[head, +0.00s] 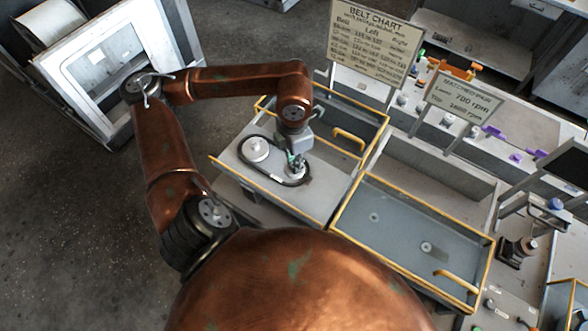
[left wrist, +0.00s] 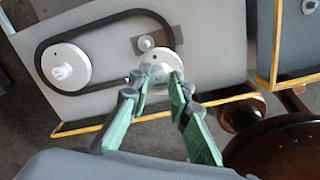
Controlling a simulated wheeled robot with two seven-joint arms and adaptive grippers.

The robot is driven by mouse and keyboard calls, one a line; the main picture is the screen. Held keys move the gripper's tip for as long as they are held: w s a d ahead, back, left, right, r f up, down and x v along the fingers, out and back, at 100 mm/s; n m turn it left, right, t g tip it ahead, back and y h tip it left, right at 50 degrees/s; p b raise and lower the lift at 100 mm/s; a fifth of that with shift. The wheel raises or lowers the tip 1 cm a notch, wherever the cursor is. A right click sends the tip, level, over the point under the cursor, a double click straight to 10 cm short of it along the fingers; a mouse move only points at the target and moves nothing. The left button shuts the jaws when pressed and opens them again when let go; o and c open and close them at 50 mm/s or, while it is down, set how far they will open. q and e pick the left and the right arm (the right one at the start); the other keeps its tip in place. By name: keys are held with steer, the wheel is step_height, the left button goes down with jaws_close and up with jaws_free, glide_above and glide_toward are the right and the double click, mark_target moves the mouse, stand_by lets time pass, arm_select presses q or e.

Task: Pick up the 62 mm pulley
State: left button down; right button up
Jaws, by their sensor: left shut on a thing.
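A pale round pulley (head: 298,174) is at the right end of a black belt (head: 262,178) on the left grey tray panel. My left gripper (head: 294,160) reaches down onto it. In the left wrist view the green fingers (left wrist: 160,82) are closed around the hub of this pulley (left wrist: 157,60) and partly cover it. A second pale pulley (head: 256,149) sits inside the left end of the belt; it also shows in the left wrist view (left wrist: 66,67). I cannot read the size of either pulley. My right gripper is not in view.
A small stud (left wrist: 146,42) on a grey-brown plate shows inside the belt loop, beside the held pulley. Yellow rims edge the left tray (head: 235,172) and the right tray (head: 345,213). A belt chart sign (head: 375,38) stands behind. The right tray is mostly clear.

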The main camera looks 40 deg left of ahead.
arm_select(q)
steer(key=shift+s+d+r, duration=0.2)
steer(key=shift+s+d, duration=0.4)
steer(key=shift+s, duration=0.15)
steer(key=shift+s+d+r, duration=0.25)
steer(key=shift+s+d, duration=0.4)
steer(key=shift+s, duration=0.05)
steer(key=shift+s+d+r, duration=0.2)
steer(key=shift+s+d, duration=0.4)
steer(key=shift+s, duration=0.15)
